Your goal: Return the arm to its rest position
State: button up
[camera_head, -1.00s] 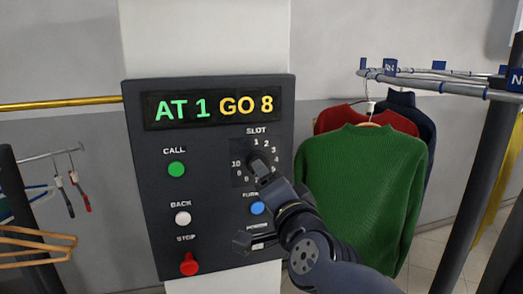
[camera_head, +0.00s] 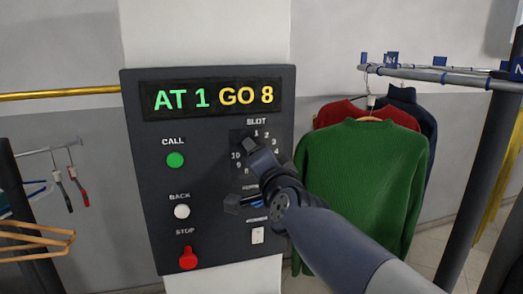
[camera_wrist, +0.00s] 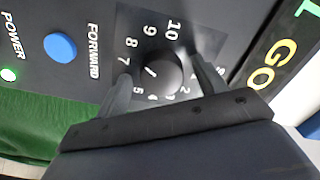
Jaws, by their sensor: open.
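My gripper (camera_head: 249,147) is in front of the numbered slot dial on the dark control panel (camera_head: 150,225), with my arm reaching in from the lower right. In the wrist view my gripper (camera_wrist: 162,64) is open, with one finger on each side of the round black dial knob (camera_wrist: 160,74). No contact between fingers and knob can be made out. The fingers cover some of the dial numbers. The display (camera_head: 212,98) reads "AT 1 GO 8".
A green sweater (camera_head: 350,180) hangs close to the right of the panel and my arm. A clothes rail (camera_head: 430,75) and dark posts stand at the right. The panel carries a green call button (camera_head: 175,160), a white back button (camera_head: 182,212) and a red stop button (camera_head: 188,258).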

jog(key=shift+s+d+n+p, duration=0.25)
jog(key=shift+s+n+p, duration=0.55)
jog(key=shift+n+p, duration=0.95)
jog(key=shift+s+d+n+p, duration=0.25)
jog(key=shift+s+n+p, duration=0.5)
jog(key=shift+n+p, duration=1.05)
jog(key=shift+s+d+n+p, duration=0.25)
jog(key=shift+s+n+p, duration=0.75)
jog(key=shift+n, duration=1.35)
jog(key=shift+w, duration=0.2)
